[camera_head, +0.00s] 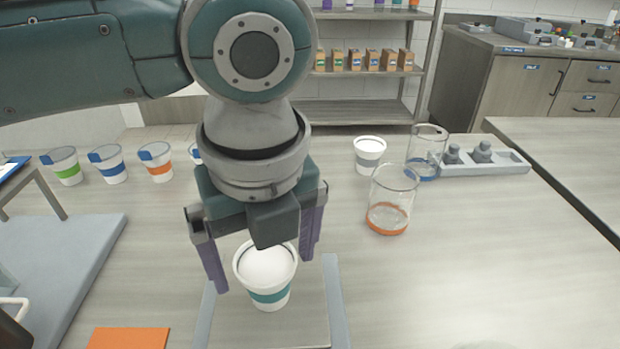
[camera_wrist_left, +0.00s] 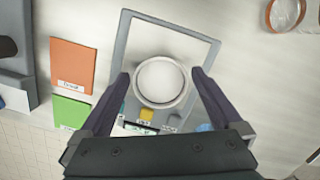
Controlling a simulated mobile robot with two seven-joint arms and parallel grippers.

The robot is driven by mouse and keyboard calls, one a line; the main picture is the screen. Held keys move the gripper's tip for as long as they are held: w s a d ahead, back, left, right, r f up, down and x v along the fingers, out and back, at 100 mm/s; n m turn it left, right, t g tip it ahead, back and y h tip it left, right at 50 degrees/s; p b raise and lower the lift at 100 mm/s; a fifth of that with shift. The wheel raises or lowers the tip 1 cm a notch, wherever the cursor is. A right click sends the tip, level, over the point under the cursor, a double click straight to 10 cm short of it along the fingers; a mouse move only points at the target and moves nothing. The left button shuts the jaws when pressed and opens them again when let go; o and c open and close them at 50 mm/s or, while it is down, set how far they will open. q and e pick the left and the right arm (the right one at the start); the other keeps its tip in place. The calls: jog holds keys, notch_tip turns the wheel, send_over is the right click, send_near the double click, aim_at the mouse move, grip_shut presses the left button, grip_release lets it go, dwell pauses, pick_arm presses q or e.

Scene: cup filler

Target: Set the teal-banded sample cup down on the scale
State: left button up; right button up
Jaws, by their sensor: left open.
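The teal-banded sample cup (camera_head: 268,296) is white and upright, with a pale round top. It stands on the scale (camera_head: 337,305), whose grey rim frames a light plate. In the left wrist view the cup (camera_wrist_left: 160,82) is near the button side of the scale (camera_wrist_left: 170,15). My left gripper (camera_head: 263,272) is open, its two purple fingers on either side of the cup with a gap on each side. The wrist view also shows the left gripper's (camera_wrist_left: 161,73) fingers apart around the cup. My right gripper is not in view.
An orange mat (camera_head: 128,338) lies left of the scale, with a green mat (camera_wrist_left: 71,112) beside it. White cups with green (camera_head: 66,166), blue (camera_head: 108,164) and orange (camera_head: 157,162) bands stand at the back left. Glass beakers (camera_head: 391,200) stand right.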

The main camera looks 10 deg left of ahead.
aim_at(271, 272)
pick_arm(q)
notch_tip(271, 272, up, 12)
jog(key=s+d+p, duration=0.1)
jog(key=p, duration=0.1)
jog(key=s+d+f+n+t+h, duration=0.1)
jog(key=s+d+f+n+h, duration=0.55)
jog(key=n, duration=0.55)
jog(key=s+a+f+n+y, duration=0.2)
jog(key=s+a+n, duration=0.2)
jog(key=a+n, duration=0.3)
jog(key=s+a+f+n+t+y, duration=0.1)
jog(key=s+a+f+n+y, duration=0.2)
jog(key=s+a+n, duration=0.2)
jog(key=a+n, duration=0.2)
jog(key=a, duration=0.1)
jog(key=shift+a+f, duration=0.2)
jog(key=shift+a, duration=0.15)
